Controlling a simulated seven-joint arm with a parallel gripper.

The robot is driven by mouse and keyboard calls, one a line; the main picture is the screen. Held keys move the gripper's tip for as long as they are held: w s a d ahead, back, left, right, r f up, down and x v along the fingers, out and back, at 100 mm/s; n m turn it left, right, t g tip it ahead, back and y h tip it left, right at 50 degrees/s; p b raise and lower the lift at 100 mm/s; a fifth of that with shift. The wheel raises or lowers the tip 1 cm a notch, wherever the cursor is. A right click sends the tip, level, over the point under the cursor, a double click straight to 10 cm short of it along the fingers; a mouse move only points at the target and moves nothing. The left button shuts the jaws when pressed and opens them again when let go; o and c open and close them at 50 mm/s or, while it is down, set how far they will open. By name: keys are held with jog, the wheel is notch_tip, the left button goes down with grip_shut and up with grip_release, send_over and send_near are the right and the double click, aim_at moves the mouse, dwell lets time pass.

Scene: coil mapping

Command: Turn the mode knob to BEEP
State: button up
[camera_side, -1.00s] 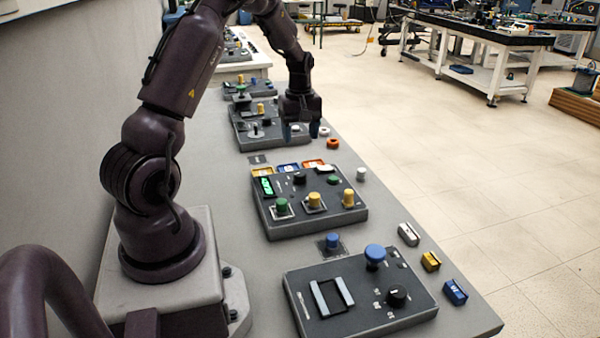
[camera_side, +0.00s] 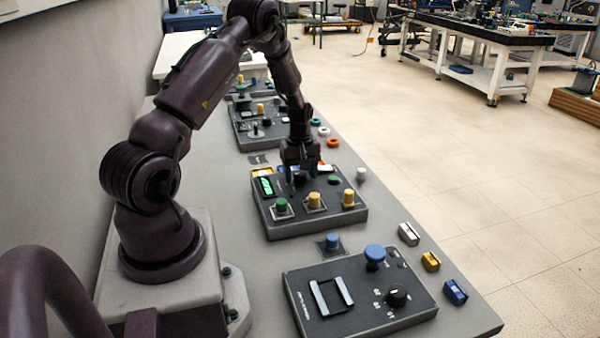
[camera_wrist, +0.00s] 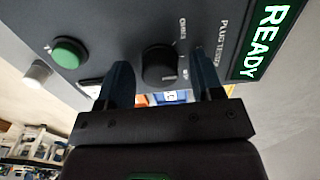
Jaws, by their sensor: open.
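A black round knob (camera_wrist: 160,66) stands on the dark panel marked PLUG TESTER (camera_wrist: 125,20). Small white labels sit around it; I cannot read BEEP among them. My gripper (camera_wrist: 162,72) is open, with one finger on each side of the knob in the wrist view; I cannot tell whether they touch it. In the side view my gripper (camera_side: 300,172) is low over the back of the middle panel (camera_side: 290,226), and the knob (camera_side: 300,179) shows just at the fingers. A green READY display (camera_wrist: 264,38) is on the same panel.
The middle panel also bears a green button (camera_wrist: 68,53), a green plunger (camera_side: 282,204) and yellow plungers (camera_side: 348,197). A nearer panel (camera_side: 350,318) has another black knob (camera_side: 397,295) and a blue mushroom button (camera_side: 375,254). Small coloured blocks line the table's right edge.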

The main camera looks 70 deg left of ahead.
jog(key=c, duration=0.9)
jog(key=m, duration=0.4)
jog(key=shift+m, duration=0.3)
jog(key=m, duration=0.4)
jog(key=shift+m, duration=0.3)
jog(key=o, duration=0.9)
